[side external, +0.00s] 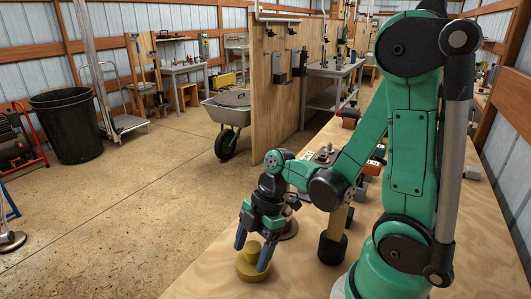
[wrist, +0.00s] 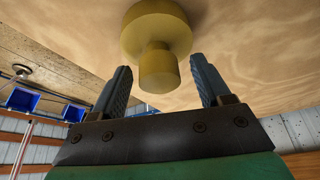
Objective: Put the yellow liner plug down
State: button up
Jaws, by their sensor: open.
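The yellow liner plug (side external: 252,263) stands upright on the wooden bench top (side external: 200,288), near its left edge. It has a wide round base and a narrower stem on top. In the wrist view the plug (wrist: 156,35) shows its base on the wood and its stem pointing toward my gripper. My gripper (side external: 254,256) points down, with one blue finger on each side of the plug. In the wrist view my gripper (wrist: 158,80) is open, with a gap between each finger and the stem.
A post with a dark base (side external: 332,248) stands on the bench right of my gripper. A dark round-based item (side external: 288,229) sits behind the gripper. Several small items (side external: 325,155) lie farther back. The bench's left edge is close to the plug; bare wood lies in front.

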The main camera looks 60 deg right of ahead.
jog(key=v, duration=1.2)
jog(key=w+a+m+t+h, duration=0.4)
jog(key=w+m+t, duration=0.1)
jog(key=m, duration=0.9)
jog(key=shift+a+f+t, duration=0.15)
jog(key=shift+a+t, duration=0.05)
jog(key=shift+t, duration=0.2)
